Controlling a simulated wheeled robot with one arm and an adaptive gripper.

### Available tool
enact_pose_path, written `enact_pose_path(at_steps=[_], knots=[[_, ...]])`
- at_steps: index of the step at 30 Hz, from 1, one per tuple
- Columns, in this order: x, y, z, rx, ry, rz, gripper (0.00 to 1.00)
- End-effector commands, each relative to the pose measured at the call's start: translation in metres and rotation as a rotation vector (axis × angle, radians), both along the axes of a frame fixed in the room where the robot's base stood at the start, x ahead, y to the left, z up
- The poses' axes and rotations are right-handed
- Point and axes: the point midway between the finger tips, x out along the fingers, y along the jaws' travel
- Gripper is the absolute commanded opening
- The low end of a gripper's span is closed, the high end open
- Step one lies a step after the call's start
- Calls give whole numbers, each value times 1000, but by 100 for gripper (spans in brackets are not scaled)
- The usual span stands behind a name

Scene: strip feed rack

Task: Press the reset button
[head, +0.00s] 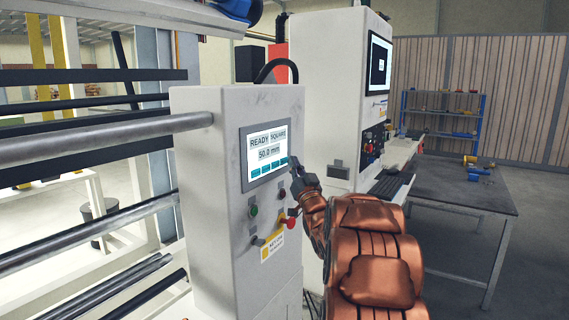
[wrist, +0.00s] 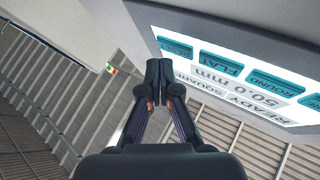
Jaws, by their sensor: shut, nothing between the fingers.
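The control box's screen (head: 265,154) reads READY, SQUARE and 50.0 mm, with a row of teal touch buttons along its bottom edge. In the wrist view the screen (wrist: 235,88) shows upside down, with teal keys such as FLAT (wrist: 221,65) and ROUND (wrist: 270,83). Below the screen sit a green button (head: 253,211), a red knob (head: 291,223) and several small controls. Contact cannot be told.
The white control box (head: 195,122) carries a yellow label (head: 272,246). Metal rollers (head: 105,135) run off to its left. A taller white cabinet (head: 316,90) with a monitor (head: 378,65) and keyboard stands behind. A workbench (head: 470,192) is at right.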

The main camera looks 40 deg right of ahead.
Motion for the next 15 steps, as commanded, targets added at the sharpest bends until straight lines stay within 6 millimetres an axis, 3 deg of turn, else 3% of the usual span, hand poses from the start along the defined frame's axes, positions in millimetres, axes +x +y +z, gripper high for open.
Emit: enact_pose_path(at_steps=[15], knots=[[-10, -4, 0, 1, 0, -1, 0]])
